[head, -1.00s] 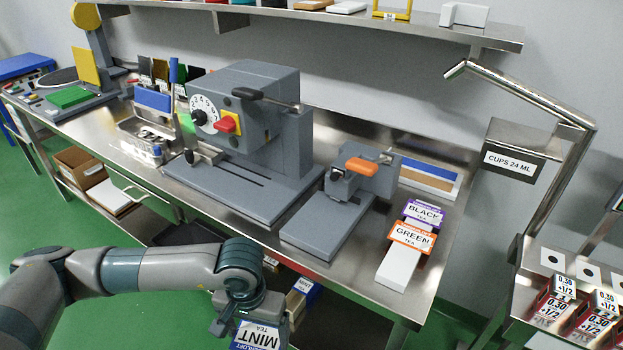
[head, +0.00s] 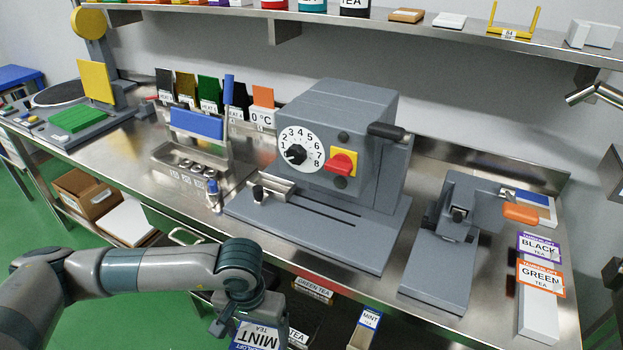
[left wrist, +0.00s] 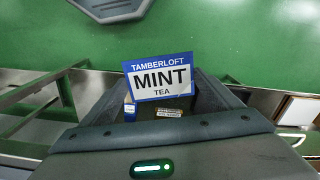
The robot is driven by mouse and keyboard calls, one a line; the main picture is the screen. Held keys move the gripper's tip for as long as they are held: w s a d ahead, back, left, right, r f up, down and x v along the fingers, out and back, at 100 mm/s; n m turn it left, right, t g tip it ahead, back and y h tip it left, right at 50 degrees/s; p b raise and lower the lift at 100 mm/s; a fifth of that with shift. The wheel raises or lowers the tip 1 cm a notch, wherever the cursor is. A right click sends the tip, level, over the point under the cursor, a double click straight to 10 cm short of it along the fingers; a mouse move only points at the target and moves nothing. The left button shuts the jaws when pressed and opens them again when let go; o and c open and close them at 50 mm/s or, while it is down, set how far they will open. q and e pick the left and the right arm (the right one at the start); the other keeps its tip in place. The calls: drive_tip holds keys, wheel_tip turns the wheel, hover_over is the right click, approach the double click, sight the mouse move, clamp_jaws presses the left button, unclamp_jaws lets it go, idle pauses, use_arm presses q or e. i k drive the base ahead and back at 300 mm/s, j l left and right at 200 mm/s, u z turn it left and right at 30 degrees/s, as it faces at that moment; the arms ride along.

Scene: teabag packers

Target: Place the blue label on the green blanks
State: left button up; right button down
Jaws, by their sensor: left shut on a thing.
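My left gripper (head: 246,316) is shut on the blue-bordered MINT TEA label (head: 256,337), low at the bottom of the head view, in front of the table. In the left wrist view the label (left wrist: 160,78) stands upright and its printed face shows fully. A flat green block (head: 78,118), perhaps the green blanks, lies on a grey stand at the far left of the table, below a yellow plate (head: 96,82). It is well apart from my left gripper. My right gripper is not in view.
A grey machine with a dial (head: 300,150) stands mid-table. A grey press with an orange handle (head: 520,213) is to its right. BLACK and GREEN TEA labels (head: 540,278) rest on a white strip at far right. A shelf (head: 330,17) spans the back.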

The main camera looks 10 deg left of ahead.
sight(76, 116)
drive_tip(key=i+j+z, duration=0.1)
drive_tip(key=j, duration=1.3)
drive_tip(key=i+j, duration=0.25)
drive_tip(key=j, duration=1.15)
drive_tip(key=i+j+z, duration=0.15)
drive_tip(key=j, duration=1.25)
drive_tip(key=i+j+z, duration=0.1)
drive_tip(key=j, duration=1.3)
